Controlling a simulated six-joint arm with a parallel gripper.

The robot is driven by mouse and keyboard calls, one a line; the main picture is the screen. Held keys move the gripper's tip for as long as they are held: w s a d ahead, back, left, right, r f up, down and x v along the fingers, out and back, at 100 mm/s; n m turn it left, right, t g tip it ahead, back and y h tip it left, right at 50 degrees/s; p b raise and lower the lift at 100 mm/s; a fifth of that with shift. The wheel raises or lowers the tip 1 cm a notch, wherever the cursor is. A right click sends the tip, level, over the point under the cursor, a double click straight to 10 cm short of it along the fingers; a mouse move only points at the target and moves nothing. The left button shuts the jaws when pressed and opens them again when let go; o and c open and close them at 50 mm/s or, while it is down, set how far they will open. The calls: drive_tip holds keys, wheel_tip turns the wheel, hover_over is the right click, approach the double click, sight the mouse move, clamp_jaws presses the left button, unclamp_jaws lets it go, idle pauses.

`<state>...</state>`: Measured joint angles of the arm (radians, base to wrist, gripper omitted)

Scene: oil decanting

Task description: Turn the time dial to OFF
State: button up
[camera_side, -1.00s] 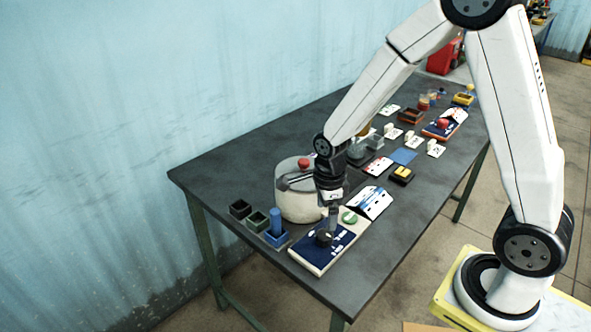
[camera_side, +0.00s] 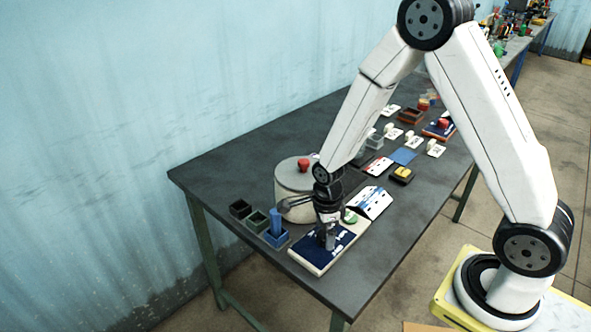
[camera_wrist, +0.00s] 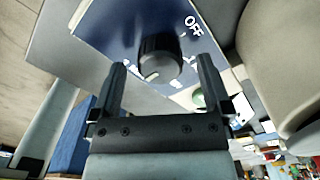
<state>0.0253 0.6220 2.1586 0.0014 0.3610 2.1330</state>
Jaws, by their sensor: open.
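The time dial (camera_wrist: 160,55) is a round black knob on a dark blue panel face (camera_wrist: 112,25) in the wrist view. Its white pointer mark is on the lower side of the knob, away from the white OFF label (camera_wrist: 193,25) at upper right. My gripper (camera_wrist: 162,68) is open, with one finger on each side of the dial; I cannot tell whether they touch it. In the side view my gripper (camera_side: 327,238) is low over the blue panel (camera_side: 306,252) and hides the dial.
A cream pot (camera_side: 290,184) with a red lid knob stands just behind the panel. Small open boxes, one blue (camera_side: 275,238) with a blue cylinder, are to the left. A white sloped panel (camera_side: 370,203) and a green round part (camera_side: 350,216) are close on the right.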

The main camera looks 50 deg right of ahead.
drive_tip(key=shift+f, duration=0.7)
drive_tip(key=c, duration=1.3)
